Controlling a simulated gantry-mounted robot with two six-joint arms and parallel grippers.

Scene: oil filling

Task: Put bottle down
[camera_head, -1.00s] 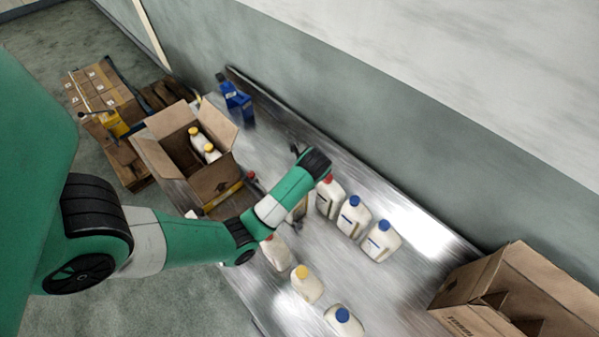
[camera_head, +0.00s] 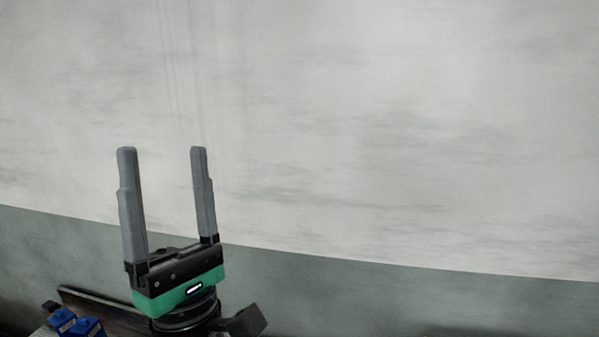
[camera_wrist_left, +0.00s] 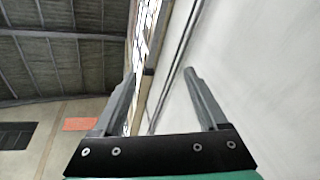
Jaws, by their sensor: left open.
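My left gripper (camera_head: 160,155) is raised in front of the wall in the head view, its two grey fingers pointing up and wide apart. Nothing is between the fingers. In the left wrist view the same fingers (camera_wrist_left: 159,75) frame only the wall, a window strip and the ceiling. No bottle with a coloured cap is in view now. Blue items (camera_head: 78,324) show at the bottom left of the head view, cut off by the frame edge. My right gripper is not in view.
A pale wall (camera_head: 400,130) with a grey-green lower band (camera_head: 400,290) fills most of the head view. A dark edge strip (camera_head: 100,308) shows at the lower left. The space around the raised gripper looks clear.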

